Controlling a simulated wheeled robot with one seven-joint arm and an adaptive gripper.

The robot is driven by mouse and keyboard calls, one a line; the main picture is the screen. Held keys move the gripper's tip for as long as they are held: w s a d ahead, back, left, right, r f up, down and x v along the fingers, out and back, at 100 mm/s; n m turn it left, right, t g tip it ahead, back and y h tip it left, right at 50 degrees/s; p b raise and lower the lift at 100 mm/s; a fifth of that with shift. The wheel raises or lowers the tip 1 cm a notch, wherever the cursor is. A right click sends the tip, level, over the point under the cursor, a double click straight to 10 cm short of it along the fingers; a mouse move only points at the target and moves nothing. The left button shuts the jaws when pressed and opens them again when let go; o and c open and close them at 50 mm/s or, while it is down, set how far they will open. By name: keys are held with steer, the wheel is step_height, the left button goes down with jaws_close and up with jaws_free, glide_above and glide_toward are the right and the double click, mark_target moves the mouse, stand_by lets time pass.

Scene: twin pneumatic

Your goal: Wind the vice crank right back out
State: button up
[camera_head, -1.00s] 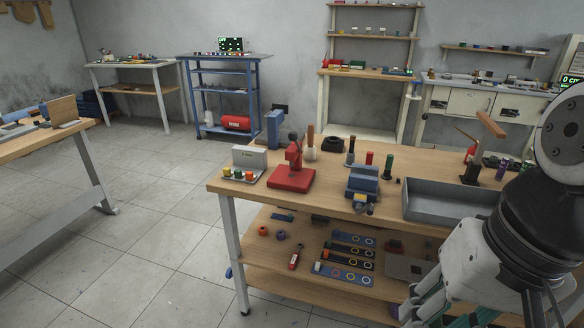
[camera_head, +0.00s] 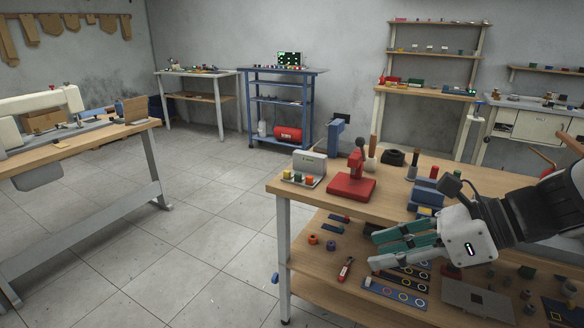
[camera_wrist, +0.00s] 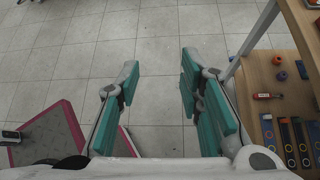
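The vice (camera_head: 426,189) is a blue block on the wooden workbench (camera_head: 310,189), right of the red press. My gripper and forearm stand in front of it in the head view. Its crank cannot be made out there. My gripper (camera_head: 376,248) has teal fingers pointing left, in front of the bench and below the vice in the picture. In the wrist view my gripper (camera_wrist: 159,72) is open and empty, with a wide gap over the tiled floor. The vice does not show in the wrist view.
A red press (camera_head: 353,180) and a grey box with coloured buttons (camera_head: 309,165) stand on the bench's left part. The lower shelf (camera_head: 325,280) holds rings and marked strips. Open floor (camera_head: 210,235) lies left of the bench. A sewing machine table (camera_head: 75,145) stands further left.

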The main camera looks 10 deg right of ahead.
steer(key=w+d+f+m+t+h+b, duration=0.1)
steer(key=w+d+f+m+t+h, duration=0.2)
steer(key=d+m, duration=0.55)
steer(key=w+d+f+m+t+h+b, duration=0.1)
steer(key=w+d+f+m+t+h, duration=0.2)
steer(key=d+m, duration=0.55)
steer(key=w+d+f+m+t+h+b, duration=0.1)
steer(key=w+d+f+m+t, duration=0.15)
steer(key=d+f+m, duration=0.55)
steer(key=shift+n+t, duration=0.45)
steer(key=shift+n, duration=0.05)
steer(key=w+b, duration=0.2)
steer(key=w, duration=1)
steer(key=shift+w+a+r+b, duration=0.1)
steer(key=shift+w+b, duration=0.15)
steer(key=shift+b, duration=0.15)
steer(key=shift+c, duration=0.3)
jaws_close()
